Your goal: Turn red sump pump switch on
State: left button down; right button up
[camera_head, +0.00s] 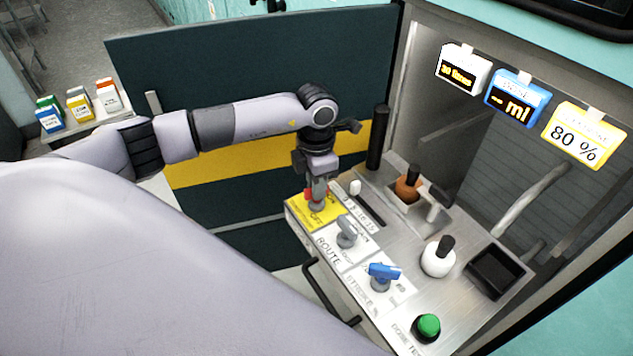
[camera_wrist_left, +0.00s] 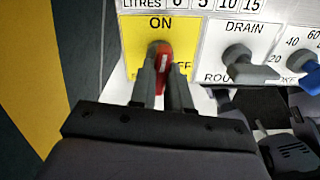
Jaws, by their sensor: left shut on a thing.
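The red switch (camera_head: 308,193) sits on a yellow plate (camera_head: 300,214) at the far left corner of the metal panel. In the left wrist view the red switch (camera_wrist_left: 163,55) shows between my fingers, and the yellow plate (camera_wrist_left: 134,38) reads ON above it and OFF to its right, partly hidden. My left gripper (camera_head: 317,203) points down over the plate and is shut on the red switch. Its fingers (camera_wrist_left: 163,72) lie on both sides of the handle. My right gripper is not in view.
A grey DRAIN/ROUTE knob (camera_head: 347,232), a blue knob (camera_head: 383,274) and a green button (camera_head: 428,327) follow along the panel. Behind stand a brown bottle (camera_head: 407,188) and a white bottle (camera_head: 437,260). A black handle bar (camera_head: 325,292) runs along the front. Signs hang at right.

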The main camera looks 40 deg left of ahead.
pick_arm(q)
jog(key=shift+n, duration=0.9)
jog(key=c, duration=1.1)
grip_release()
notch_tip(320, 180, up, 7)
jog(key=shift+r, duration=0.15)
